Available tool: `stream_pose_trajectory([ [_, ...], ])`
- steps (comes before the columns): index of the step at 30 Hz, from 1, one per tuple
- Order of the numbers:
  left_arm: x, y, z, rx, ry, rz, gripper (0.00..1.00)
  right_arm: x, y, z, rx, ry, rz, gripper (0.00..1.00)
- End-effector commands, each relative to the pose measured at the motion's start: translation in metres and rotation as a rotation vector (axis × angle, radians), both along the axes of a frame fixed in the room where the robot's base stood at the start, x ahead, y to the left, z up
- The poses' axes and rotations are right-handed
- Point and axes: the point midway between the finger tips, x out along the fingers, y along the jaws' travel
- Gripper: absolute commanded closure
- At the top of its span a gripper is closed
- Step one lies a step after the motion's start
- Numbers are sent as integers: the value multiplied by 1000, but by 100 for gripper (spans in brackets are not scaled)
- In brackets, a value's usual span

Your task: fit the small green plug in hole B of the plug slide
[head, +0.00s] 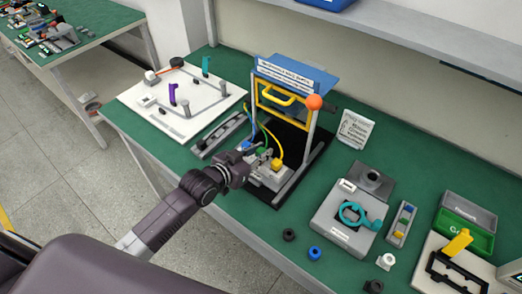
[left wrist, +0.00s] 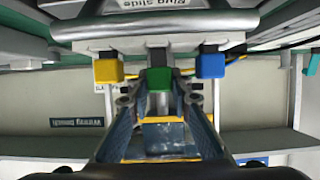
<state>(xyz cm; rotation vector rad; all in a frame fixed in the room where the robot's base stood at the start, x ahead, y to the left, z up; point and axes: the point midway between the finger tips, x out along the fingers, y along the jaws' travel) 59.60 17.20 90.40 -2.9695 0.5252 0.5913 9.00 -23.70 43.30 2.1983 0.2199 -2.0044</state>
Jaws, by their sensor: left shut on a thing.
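The plug slide (head: 266,178) is a light grey block on the black base of the blue-topped stand. In the left wrist view, its labelled face (left wrist: 185,5) is at the top, upside down. My left gripper (left wrist: 160,92) is shut on the small green plug (left wrist: 159,80), which sits at the slide's edge between the other two plugs. How deep it sits and the hole letters cannot be made out. A yellow plug (left wrist: 108,70) and a blue plug (left wrist: 211,66) are on either side. In the head view, my left gripper (head: 257,158) reaches the slide from the left. My right gripper is not in view.
The stand (head: 297,75) has a yellow handle and thin cables running down to the plugs. A white board (head: 150,95) with pegs lies left of it. A grey fixture with a teal ring (head: 362,214) and small parts lie right.

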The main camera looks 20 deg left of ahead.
Motion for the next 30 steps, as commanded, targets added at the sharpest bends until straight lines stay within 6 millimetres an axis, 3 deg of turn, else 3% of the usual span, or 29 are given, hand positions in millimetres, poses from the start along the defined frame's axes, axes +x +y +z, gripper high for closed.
stream_pose_trajectory([
  [18, 0, 0, -13, 0, 0, 0, 99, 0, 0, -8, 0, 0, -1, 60],
  [19, 0, 0, -13, 0, 0, 0, 80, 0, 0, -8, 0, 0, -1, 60],
  [24, 0, 0, -12, 0, 0, 0, 61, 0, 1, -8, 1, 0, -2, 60],
  [30, 0, 0, -12, 0, 0, 0, 61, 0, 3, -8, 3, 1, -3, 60],
])
